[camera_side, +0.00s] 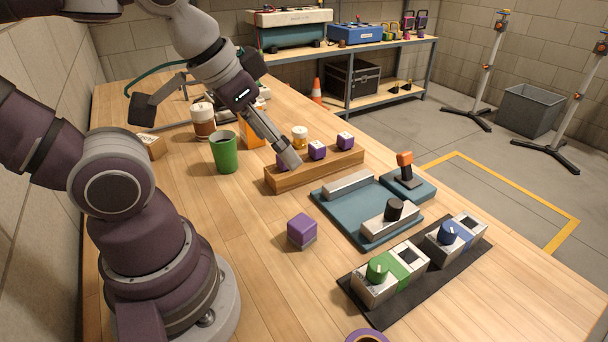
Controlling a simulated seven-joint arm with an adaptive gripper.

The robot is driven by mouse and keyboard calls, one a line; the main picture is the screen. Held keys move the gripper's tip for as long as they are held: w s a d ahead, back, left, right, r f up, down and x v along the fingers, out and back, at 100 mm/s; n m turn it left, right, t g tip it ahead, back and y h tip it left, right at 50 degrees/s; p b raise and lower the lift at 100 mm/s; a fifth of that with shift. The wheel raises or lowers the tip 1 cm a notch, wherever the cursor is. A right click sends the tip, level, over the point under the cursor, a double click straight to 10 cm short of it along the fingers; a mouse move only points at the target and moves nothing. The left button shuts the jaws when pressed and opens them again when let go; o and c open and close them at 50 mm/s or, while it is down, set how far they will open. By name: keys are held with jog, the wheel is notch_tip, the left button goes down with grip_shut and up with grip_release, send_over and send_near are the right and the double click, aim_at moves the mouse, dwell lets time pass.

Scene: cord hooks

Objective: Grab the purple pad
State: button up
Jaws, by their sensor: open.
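A purple block (302,231) with a greyish lower edge stands alone on the wooden table, in front of the wooden bar (330,170). Purple pieces with pale tops also sit on the bar, one in the middle (317,149) and one towards the right end (345,141). Another purple piece (281,164) shows at the bar's left end, partly hidden by my gripper (288,158). I cannot tell which of these is the pad. My gripper is open and its visible fingertip is at or just above that left piece. Contact is unclear.
A green cup (223,152) and a brown-and-white jar (202,121) stand left of the bar. A teal tray (368,234) and a black mat (405,291) with knobbed boxes lie to the right. The front middle of the table is mostly bare.

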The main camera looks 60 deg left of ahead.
jog(key=n+g, duration=0.5)
jog(key=n, duration=1.5)
send_over(302, 222)
notch_tip(302, 222, down, 9)
jog(key=shift+n+g, duration=0.3)
jog(key=shift+n, duration=0.1)
notch_tip(302, 222, down, 10)
jog(key=shift+f, duration=0.2)
jog(key=c, duration=1.2)
